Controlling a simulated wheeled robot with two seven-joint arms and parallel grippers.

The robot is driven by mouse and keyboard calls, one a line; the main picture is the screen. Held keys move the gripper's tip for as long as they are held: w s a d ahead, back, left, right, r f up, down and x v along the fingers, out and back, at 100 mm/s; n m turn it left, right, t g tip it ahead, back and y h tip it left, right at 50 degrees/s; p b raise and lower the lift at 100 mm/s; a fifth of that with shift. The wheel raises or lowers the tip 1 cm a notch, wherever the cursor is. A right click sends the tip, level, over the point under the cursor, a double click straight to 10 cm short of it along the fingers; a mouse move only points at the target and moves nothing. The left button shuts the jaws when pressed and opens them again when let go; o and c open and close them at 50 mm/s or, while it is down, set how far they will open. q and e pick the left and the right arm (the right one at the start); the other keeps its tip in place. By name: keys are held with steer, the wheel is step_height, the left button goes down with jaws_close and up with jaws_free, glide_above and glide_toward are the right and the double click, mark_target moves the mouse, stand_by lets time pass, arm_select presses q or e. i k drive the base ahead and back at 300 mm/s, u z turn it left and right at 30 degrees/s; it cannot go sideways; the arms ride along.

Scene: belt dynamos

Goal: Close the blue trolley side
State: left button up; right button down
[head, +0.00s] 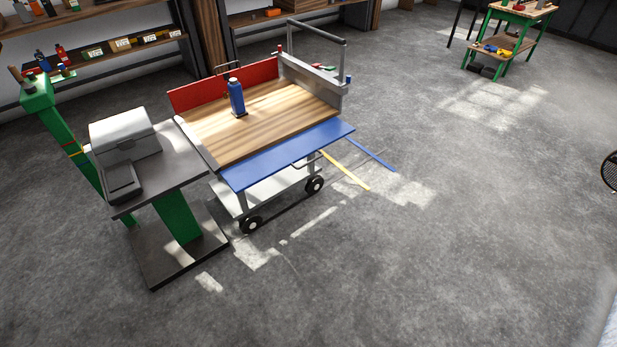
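The trolley stands left of centre in the head view, with a wooden top (262,112), a grey end wall with a tall handle, and dark wheels. Its blue side (292,154) is folded down, lying nearly flat and outward along the near edge of the top. The red side (215,88) stands upright along the far edge. A blue bottle (236,98) stands upright on the wooden top. Neither of my grippers shows in this view.
A dark stand with a grey machine (125,140) and green post is close to the trolley's left. Yellow (345,171) and blue bars stick out low at the trolley's right. A green workbench (507,35) is at the back right. The floor in front and right is clear.

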mark_target(242, 175)
steer(key=u, duration=0.45)
steer(key=i, duration=0.65)
steer(key=u, duration=0.3)
